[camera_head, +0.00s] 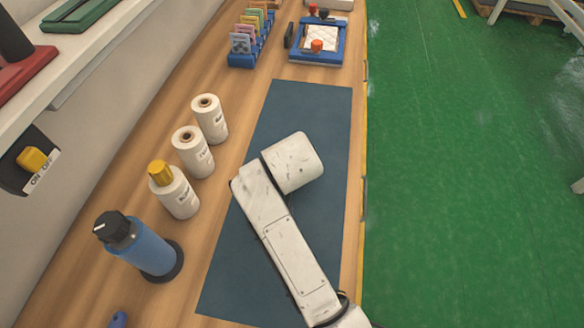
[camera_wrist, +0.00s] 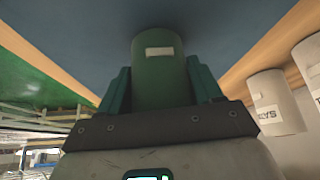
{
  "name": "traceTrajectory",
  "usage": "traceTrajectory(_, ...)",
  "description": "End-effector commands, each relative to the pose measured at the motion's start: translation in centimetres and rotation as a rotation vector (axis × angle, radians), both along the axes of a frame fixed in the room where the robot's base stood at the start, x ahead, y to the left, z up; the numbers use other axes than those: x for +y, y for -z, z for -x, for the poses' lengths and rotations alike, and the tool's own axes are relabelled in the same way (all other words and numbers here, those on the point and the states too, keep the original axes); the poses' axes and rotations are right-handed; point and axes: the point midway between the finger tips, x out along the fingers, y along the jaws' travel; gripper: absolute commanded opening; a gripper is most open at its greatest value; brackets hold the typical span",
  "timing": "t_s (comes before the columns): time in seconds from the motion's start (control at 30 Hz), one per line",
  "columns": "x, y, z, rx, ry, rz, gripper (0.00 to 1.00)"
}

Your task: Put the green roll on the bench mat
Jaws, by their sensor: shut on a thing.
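The green roll (camera_wrist: 160,70) stands between the two teal fingers of my gripper (camera_wrist: 160,82) in the wrist view, with a small pale label on it. My gripper is shut on it. The dark blue bench mat (camera_head: 312,110) lies along the wooden bench in the head view. It fills the upper part of the wrist view (camera_wrist: 80,25), beyond the roll's end. I cannot tell whether the roll touches the mat. In the head view my white arm reaches over the mat and hides the gripper and the roll.
Two white rolls (camera_head: 209,118) (camera_head: 192,152), a yellow-capped white bottle (camera_head: 175,195) and a blue bottle (camera_head: 147,248) stand left of the mat. A blue card rack (camera_head: 245,58) and a blue fixture (camera_head: 318,55) sit beyond it. The bench edge (camera_head: 358,200) runs along the right.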

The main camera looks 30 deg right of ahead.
Motion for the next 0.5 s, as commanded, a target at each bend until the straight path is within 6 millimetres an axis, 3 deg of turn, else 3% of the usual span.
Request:
traceTrajectory(0.03,-0.04,0.25,0.00,-0.001,0.000,0.001,0.18)
traceTrajectory(0.07,-0.03,0.16,0.00,0.000,0.000,0.000,0.67)
traceTrajectory(0.3,-0.02,0.13,0.02,0.000,0.000,0.001,0.90)
traceTrajectory(0.5,-0.02,0.11,0.01,0.000,0.000,0.001,0.90)
